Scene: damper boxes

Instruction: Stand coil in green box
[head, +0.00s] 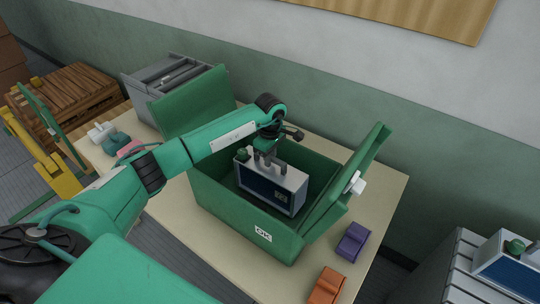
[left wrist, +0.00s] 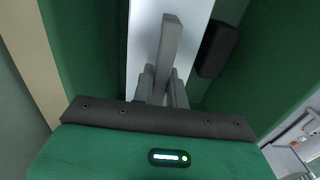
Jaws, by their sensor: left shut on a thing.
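The coil (head: 270,191), a grey case with a dark blue face, is upright inside the green box (head: 238,214). The green box is open, with one flap up at the back left and one leaning out at the right. My left gripper (head: 265,158) reaches in from above and is shut on the coil's top. In the left wrist view the fingers (left wrist: 165,85) close on a grey upright part above the coil's pale top (left wrist: 142,40). I cannot tell whether the coil's base touches the box floor. My right gripper is not in view.
The box stands on a beige table (head: 185,232). A purple block (head: 353,241) and an orange block (head: 326,287) lie at its right. A grey crate (head: 170,85) stands at the back left. A similar blue-faced unit (head: 507,272) sits on a grey surface at far right.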

